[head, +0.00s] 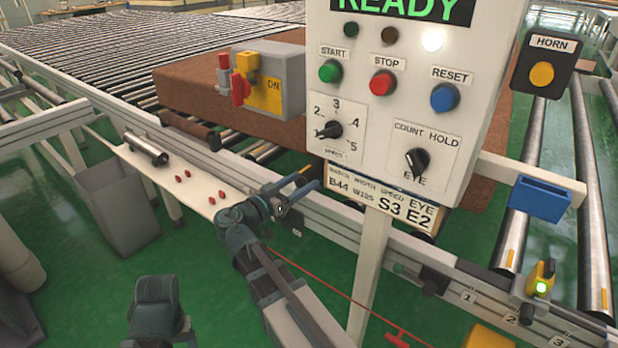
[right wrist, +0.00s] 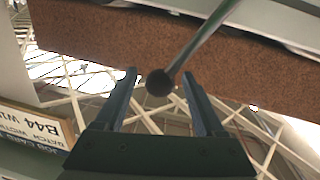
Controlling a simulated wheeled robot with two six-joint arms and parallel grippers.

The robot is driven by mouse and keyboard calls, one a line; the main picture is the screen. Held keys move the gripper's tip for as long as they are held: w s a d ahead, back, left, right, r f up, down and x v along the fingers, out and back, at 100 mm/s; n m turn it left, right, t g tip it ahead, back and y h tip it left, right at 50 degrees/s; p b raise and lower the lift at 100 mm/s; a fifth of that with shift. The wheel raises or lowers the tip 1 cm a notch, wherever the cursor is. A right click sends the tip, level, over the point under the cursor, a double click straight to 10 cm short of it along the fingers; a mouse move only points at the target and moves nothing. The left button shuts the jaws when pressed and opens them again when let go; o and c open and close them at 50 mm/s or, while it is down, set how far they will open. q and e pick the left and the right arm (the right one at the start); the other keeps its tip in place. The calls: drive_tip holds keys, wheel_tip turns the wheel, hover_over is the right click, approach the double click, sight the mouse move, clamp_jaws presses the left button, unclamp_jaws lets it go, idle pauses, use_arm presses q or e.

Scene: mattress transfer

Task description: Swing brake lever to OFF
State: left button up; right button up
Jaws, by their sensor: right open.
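A grey rod with a dark ball end (right wrist: 160,82) hangs between the fingers in the right wrist view; it looks like a lever, but no label shows on it. My right gripper (head: 311,180) is open just below the control panel, beside the conveyor rail. In the right wrist view its two fingers (right wrist: 158,76) stand on either side of the ball with gaps, not closed on it. A grey box with a yellow face marked ON and a red handle (head: 238,88) stands at the left of the panel.
The control panel (head: 405,110) on a white post stands close to my right gripper. A brown slab (head: 190,85) lies on the rollers behind. A blue holder (head: 538,198) is at the right. A grey bin (head: 118,215) stands on the green floor at left.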

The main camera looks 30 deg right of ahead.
drive_tip(key=shift+x, duration=1.7)
drive_tip(key=shift+c, duration=0.4)
clamp_jaws()
